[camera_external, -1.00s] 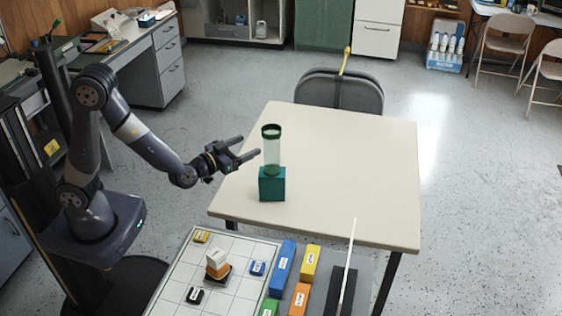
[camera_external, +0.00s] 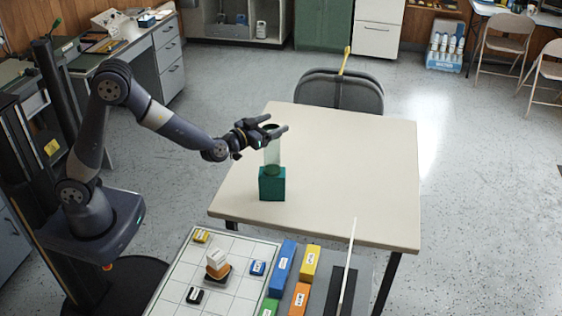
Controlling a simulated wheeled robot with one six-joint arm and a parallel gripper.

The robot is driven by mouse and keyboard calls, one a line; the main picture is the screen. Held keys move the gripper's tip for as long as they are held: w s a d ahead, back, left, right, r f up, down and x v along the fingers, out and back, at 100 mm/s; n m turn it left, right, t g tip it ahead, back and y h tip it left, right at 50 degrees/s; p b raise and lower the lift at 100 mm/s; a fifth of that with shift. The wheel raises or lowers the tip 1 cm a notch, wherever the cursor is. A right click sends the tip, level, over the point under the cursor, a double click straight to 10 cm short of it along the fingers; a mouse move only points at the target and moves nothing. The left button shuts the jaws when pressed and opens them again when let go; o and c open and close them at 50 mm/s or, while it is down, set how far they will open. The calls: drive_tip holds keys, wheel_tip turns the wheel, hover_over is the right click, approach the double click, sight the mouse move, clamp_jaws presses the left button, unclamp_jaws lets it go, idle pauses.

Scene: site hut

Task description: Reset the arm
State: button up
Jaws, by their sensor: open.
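My gripper (camera_external: 278,124) is open and appears empty. In the picture its fingers overlap the dark top rim of a clear tube; I cannot tell whether they touch it. The clear tube (camera_external: 273,155) stands upright on a teal block (camera_external: 272,185), with a green band at its foot. The block rests on the left side of the cream table (camera_external: 345,175). My arm reaches from the left, with its elbow raised.
A white gridded board (camera_external: 185,265) in front holds small labelled blocks and a stacked piece (camera_external: 217,265). Beside it lie blue (camera_external: 283,265), yellow (camera_external: 309,262), orange and green blocks and a thin upright rod (camera_external: 347,260). A dark chair (camera_external: 340,95) stands behind the table. The table's right side is clear.

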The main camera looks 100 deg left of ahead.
idle(0.3)
drive_tip(key=s+d+f+b, duration=0.2)
drive_tip(key=s+d+f, duration=0.2)
drive_tip(key=s+d, duration=0.45)
drive_tip(key=w+d+p+x, duration=0.1)
drive_tip(key=x, duration=1.1)
wheel_tip(320, 180, up, 10)
drive_tip(key=p, duration=0.1)
drive_tip(key=w+f+m+t+h+b, duration=0.1)
drive_tip(key=w+f+t+b, duration=0.1)
drive_tip(key=w, duration=0.6)
drive_tip(key=shift+w+d+f+m+h+b, duration=0.3)
drive_tip(key=shift+d+f+m+h+b, duration=0.1)
drive_tip(key=shift+f+b, duration=0.55)
drive_tip(key=shift+r, duration=0.1)
